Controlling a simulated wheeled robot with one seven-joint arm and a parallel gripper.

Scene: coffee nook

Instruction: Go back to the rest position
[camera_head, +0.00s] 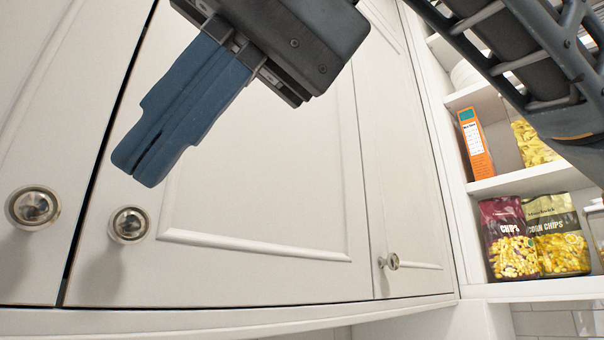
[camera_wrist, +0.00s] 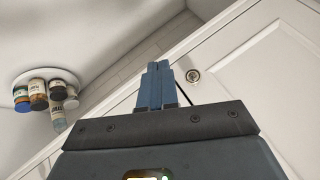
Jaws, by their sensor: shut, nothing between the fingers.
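My gripper (camera_head: 140,166) has blue fingers pressed together, with nothing between them. In the head view it is in front of the white upper cabinet door (camera_head: 270,180), above and a little right of a round metal knob (camera_head: 128,225). The wrist view also shows the shut fingers (camera_wrist: 157,66), just left of a knob (camera_wrist: 193,75). I cannot tell whether the fingertips touch the door. The cabinet doors in view look closed, with a dark narrow gap between the two left doors.
Another knob (camera_head: 33,207) is at the far left and one (camera_head: 389,261) further right. Open shelves (camera_head: 530,181) at the right hold an orange box (camera_head: 476,145) and chip bags (camera_head: 509,240). The wrist view shows a round white tray (camera_wrist: 66,75) with several jars.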

